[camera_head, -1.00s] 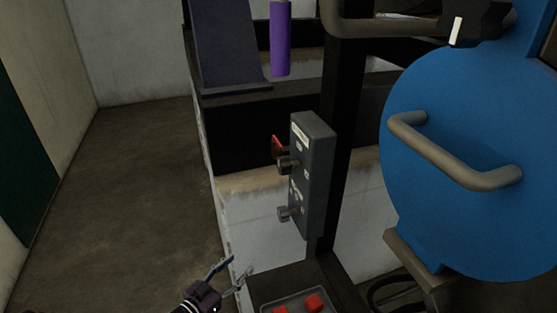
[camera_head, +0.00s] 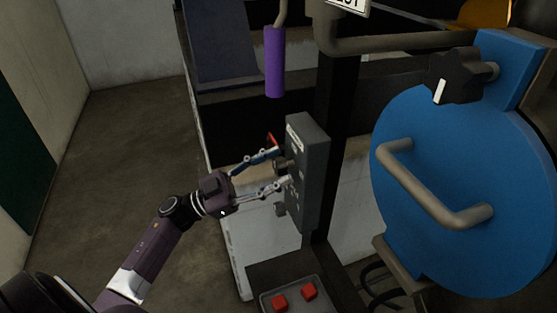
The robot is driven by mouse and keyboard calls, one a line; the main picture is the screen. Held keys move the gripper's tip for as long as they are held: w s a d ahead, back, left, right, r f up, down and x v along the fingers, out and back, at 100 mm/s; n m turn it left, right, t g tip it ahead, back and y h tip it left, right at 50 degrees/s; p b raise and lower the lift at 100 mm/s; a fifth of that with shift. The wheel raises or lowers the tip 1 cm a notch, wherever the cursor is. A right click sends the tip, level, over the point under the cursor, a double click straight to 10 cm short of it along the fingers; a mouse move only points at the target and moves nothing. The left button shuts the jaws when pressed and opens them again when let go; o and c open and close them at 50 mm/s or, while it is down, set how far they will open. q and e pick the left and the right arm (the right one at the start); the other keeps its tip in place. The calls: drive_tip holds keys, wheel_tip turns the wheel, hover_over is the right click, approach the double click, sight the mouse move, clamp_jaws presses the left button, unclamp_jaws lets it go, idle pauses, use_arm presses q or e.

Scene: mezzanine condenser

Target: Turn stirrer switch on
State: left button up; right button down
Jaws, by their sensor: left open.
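A grey control box (camera_head: 309,174) is mounted on a dark post in the middle of the head view. Its left-facing side carries a red switch handle (camera_head: 272,140) at the top, a grey knob (camera_head: 283,165) below it and a second grey knob (camera_head: 279,209) lower down. Which of these is the stirrer switch, I cannot read from the labels. My left gripper (camera_head: 278,169) is open in front of the box, its two fingers pointing at the upper knob, one above and one below. Whether they touch it is unclear. My right gripper is not in view.
A blue round hatch (camera_head: 462,185) with a grey bar handle (camera_head: 430,185) and a black knob (camera_head: 456,77) stands at the right. A purple cylinder (camera_head: 275,62) hangs above the box. A tray (camera_head: 296,303) with red blocks lies below. The floor (camera_head: 130,150) at left is clear.

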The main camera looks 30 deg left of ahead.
use_arm(q)
drive_tip(key=shift+w+d+r, duration=0.25)
drive_tip(key=shift+w+f, duration=0.1)
drive_tip(key=c, duration=1.2)
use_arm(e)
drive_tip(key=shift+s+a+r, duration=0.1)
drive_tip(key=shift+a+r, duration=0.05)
use_arm(q)
drive_tip(key=shift+d, duration=0.1)
